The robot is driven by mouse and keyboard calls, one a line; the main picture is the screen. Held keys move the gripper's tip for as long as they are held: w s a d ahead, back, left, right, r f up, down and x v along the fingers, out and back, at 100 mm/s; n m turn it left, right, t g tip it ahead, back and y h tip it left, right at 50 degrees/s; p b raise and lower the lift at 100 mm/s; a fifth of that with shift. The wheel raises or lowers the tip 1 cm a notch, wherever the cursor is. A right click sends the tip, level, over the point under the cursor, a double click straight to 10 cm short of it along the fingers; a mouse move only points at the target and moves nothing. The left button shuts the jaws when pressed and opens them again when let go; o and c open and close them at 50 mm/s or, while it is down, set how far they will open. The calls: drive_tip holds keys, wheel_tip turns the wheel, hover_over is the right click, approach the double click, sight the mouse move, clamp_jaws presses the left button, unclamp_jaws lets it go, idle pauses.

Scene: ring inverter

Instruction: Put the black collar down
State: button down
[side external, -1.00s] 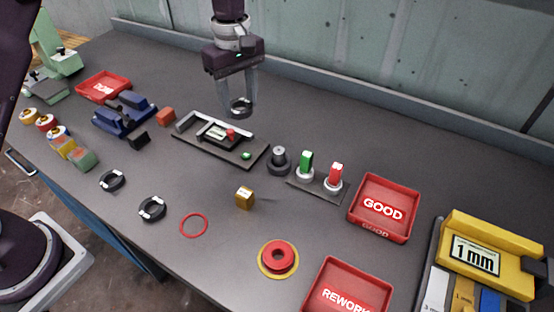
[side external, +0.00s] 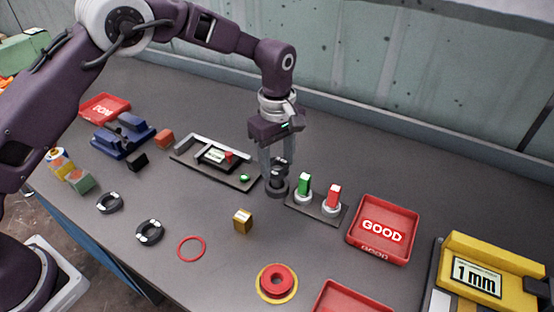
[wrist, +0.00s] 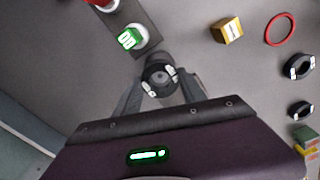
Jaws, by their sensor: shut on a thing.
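My gripper (side external: 277,172) is shut on a black collar (side external: 280,162), with one finger on each side of it. The collar is over a dark round stand with an upright post (side external: 275,190), just left of the green and red switches. In the wrist view the collar (wrist: 160,70) has light pads and lies between the fingertips, with the post's round top showing in its middle. I cannot tell whether the collar rests on the stand's base or hangs just above it. The fingers hide part of both.
Two other black collars (side external: 109,202) (side external: 150,231) lie front left. The green and red switches (side external: 318,205) stand close on the right. A gauge fixture (side external: 215,160) is close on the left. A brass block (side external: 243,221), red ring (side external: 191,248) and GOOD tray (side external: 384,229) are nearby.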

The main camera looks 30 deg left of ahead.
drive_tip(key=shift+f, duration=0.15)
drive_tip(key=shift+f, duration=0.4)
drive_tip(key=c, duration=0.7)
unclamp_jaws()
drive_tip(key=shift+o, duration=0.2)
wheel_tip(320, 180, up, 13)
drive_tip(key=shift+r, duration=0.1)
